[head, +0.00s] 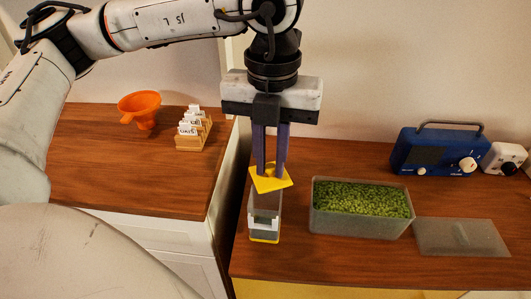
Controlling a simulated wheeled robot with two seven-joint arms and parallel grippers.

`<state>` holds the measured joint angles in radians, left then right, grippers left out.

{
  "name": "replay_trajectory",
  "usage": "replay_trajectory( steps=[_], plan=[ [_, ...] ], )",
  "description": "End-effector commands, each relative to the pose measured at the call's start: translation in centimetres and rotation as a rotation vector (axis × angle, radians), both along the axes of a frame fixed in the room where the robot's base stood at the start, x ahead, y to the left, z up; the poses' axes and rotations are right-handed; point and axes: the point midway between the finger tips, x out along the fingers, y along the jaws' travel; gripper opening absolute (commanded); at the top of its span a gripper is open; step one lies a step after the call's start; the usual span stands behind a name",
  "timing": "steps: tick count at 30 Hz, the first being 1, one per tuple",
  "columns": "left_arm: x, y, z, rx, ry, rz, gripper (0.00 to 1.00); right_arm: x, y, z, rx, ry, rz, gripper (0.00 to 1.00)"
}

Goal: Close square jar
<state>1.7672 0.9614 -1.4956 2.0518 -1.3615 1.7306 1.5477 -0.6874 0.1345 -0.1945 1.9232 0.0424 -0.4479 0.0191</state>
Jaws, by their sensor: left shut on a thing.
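A square jar (264,224) with clear grey walls stands upright on the right wooden counter, near its left end. It has a yellow base and a white label on its front. A yellow square lid (270,181) is over the jar's top, turned and tilted relative to it. My left gripper (271,170) points down from above and is shut on the lid. I cannot tell whether the lid touches the jar's rim. My right gripper is not in view.
A clear container of green peas or pellets (361,222) stands right of the jar, with a flat grey lid (462,237) beside it. A blue radio (437,152) is behind. An orange funnel (140,110) and a wooden card holder (193,136) are on the left counter (90,157).

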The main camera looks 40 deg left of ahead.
Motion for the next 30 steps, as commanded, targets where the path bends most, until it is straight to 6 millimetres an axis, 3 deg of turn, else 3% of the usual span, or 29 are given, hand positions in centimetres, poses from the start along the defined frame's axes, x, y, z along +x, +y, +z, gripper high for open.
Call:
replay_trajectory(
  steps=[6, 12, 18, 30],
  plan=[
    [-0.2, 0.4, 0.6, -0.002, -0.004, 0.578, 0.0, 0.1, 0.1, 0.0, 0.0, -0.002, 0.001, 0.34],
    [-0.4, 0.6, 0.9, -0.003, -0.004, 0.958, 0.0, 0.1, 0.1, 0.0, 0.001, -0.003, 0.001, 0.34],
    [-0.5, 0.6, 1.0, -0.004, -0.003, 1.114, 0.0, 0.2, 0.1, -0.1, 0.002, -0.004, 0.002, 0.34],
    [-0.5, 0.7, -1.2, -0.003, -0.001, 1.126, 0.0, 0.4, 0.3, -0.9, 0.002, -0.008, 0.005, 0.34]
  ],
)
